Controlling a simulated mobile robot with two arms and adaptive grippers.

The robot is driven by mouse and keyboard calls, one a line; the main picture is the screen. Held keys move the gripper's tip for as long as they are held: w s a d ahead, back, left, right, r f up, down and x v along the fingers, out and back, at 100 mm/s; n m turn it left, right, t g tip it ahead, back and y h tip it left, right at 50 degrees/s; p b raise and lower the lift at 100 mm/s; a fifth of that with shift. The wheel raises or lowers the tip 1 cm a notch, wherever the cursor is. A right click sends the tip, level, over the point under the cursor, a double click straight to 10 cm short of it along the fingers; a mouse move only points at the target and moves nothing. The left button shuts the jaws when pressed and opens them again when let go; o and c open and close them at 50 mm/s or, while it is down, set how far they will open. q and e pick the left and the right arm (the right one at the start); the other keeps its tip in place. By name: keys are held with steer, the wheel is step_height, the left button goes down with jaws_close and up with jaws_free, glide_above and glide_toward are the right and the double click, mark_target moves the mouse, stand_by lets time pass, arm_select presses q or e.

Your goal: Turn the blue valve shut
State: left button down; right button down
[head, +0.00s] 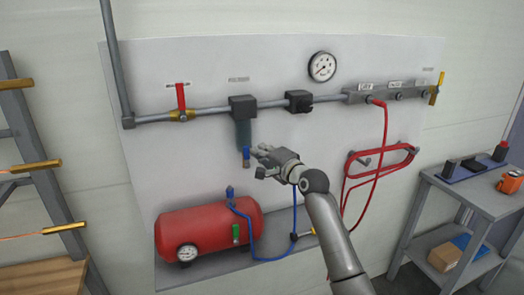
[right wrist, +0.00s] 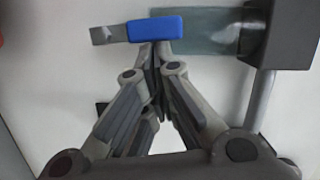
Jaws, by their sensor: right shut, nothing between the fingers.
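The blue valve (head: 246,154) is a small blue piece under the dark translucent filter bowl (head: 243,132) on the wall panel. In the right wrist view the blue valve (right wrist: 156,28) shows as a blue block with a grey end at its left and the bowl (right wrist: 205,35) at its right. My right gripper (head: 258,152) is just right of the valve, its fingers shut and empty. In the wrist view its fingertips (right wrist: 155,48) meet at the block's lower edge; I cannot tell whether they touch it. My left gripper is out of view.
A red-handled valve (head: 181,97) and a pressure gauge (head: 322,66) are on the panel. Below are a red tank (head: 208,232) and a blue hose (head: 262,257). A red hose (head: 383,150) hangs at right. A workbench (head: 470,190) stands far right, a rack (head: 45,185) far left.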

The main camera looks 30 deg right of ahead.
steer(key=shift+w+a+r+n+g+p, duration=0.1)
steer(key=shift+a+r+n+g+p, duration=0.35)
steer(key=shift+n+p, duration=0.8)
steer(key=a+n+p, duration=0.1)
steer(key=p, duration=0.1)
steer(key=shift+w+a+n+p, duration=0.15)
steer(key=shift+a+n+p, duration=0.05)
steer(key=shift+n+p, duration=0.1)
